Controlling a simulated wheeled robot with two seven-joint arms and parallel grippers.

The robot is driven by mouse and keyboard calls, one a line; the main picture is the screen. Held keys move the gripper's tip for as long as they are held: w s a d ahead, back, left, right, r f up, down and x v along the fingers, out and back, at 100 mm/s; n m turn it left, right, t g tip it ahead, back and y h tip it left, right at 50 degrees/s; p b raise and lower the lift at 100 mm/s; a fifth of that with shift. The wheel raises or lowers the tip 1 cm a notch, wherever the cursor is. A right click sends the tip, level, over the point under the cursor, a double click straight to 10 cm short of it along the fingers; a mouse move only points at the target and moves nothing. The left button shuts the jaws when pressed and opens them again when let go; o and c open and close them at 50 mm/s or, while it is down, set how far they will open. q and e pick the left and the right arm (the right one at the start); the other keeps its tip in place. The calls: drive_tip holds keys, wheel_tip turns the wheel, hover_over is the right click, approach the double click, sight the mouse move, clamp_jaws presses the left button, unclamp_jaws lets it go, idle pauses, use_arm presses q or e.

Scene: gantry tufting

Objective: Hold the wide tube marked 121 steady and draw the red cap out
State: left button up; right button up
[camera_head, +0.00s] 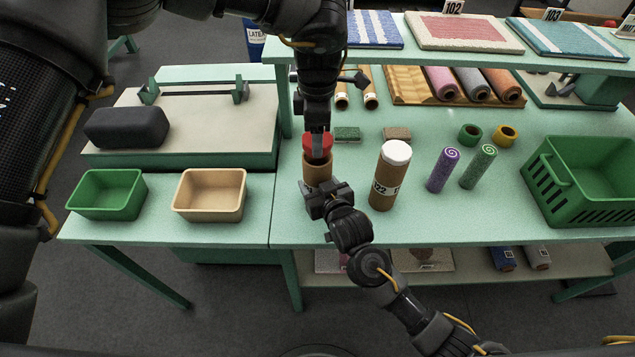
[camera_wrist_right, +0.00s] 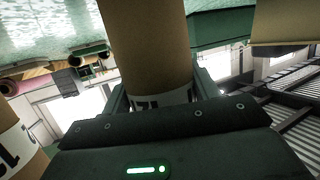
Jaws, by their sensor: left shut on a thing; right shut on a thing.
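The wide cardboard tube (camera_head: 317,172) stands upright near the front edge of the green table. The red cap (camera_head: 318,143) is at its top; I cannot tell how far it sits in the mouth. My left gripper (camera_head: 317,130) comes down from above and is shut on the red cap. My right gripper (camera_head: 324,196) is shut around the lower part of the tube and hides most of its label. In the right wrist view the tube (camera_wrist_right: 148,45) stands between the two fingers (camera_wrist_right: 163,98), with part of its number showing upside down.
A wide tube with a white cap (camera_head: 385,180), marked 122, stands close on the right. Purple (camera_head: 443,169) and green (camera_head: 478,166) rolls stand beyond it, then a green crate (camera_head: 560,195). A tan bin (camera_head: 210,210) and a green bin (camera_head: 106,209) are at left.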

use_arm(q)
drive_tip(key=shift+r, duration=1.25)
drive_tip(key=o, duration=0.7)
drive_tip(key=c, duration=0.4)
drive_tip(key=shift+c, duration=0.4)
use_arm(e)
drive_tip(key=o, duration=1.1)
